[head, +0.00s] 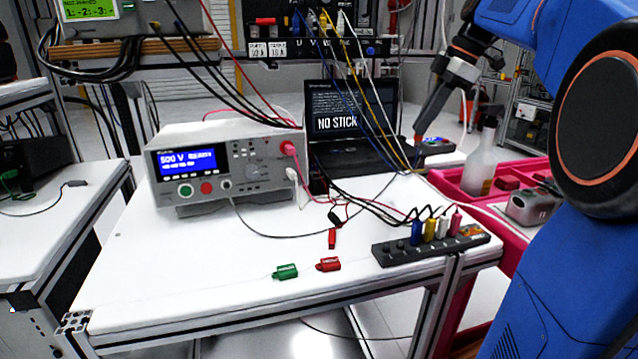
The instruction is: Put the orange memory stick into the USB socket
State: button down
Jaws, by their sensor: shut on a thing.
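My gripper (420,130) reaches in from the upper right, its dark fingers pointing down and left beside the laptop's right edge. It is shut on the orange memory stick (418,139), of which only a small orange spot shows at the fingertips. A small dark device with a blue light (437,143) sits just right of the fingertips. The USB socket itself is too small or hidden to make out, and I cannot tell whether the stick touches it. The laptop (350,112) stands open at the back of the white table and its screen reads "NO STICK".
A bench instrument (225,165) reading 500 V stands left of the laptop. Cables hang across the laptop. A black strip with coloured plugs (430,245) lies at the right front. Green (286,271) and red (328,264) connectors lie nearby. A pink tray (455,184) holds a spray bottle (482,160).

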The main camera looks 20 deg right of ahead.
jog(key=n+g, duration=0.1)
jog(key=w+n+g, duration=0.1)
jog(key=n, duration=0.1)
jog(key=shift+d, duration=0.1)
jog(key=shift+n+g, duration=0.3)
jog(key=shift+w+a+f, duration=1.6)
jog(key=shift+w+a, duration=0.25)
jog(key=shift+a, duration=1.65)
jog(key=shift+w+a+f, duration=1.55)
jog(key=shift+w+a, duration=0.35)
jog(key=shift+a, duration=1.6)
jog(key=shift+w+a+f, duration=1.6)
jog(key=shift+w+a, duration=0.25)
jog(key=shift+a, duration=1.65)
jog(key=shift+f, duration=1.05)
jog(key=c, duration=1.8)
grip_release()
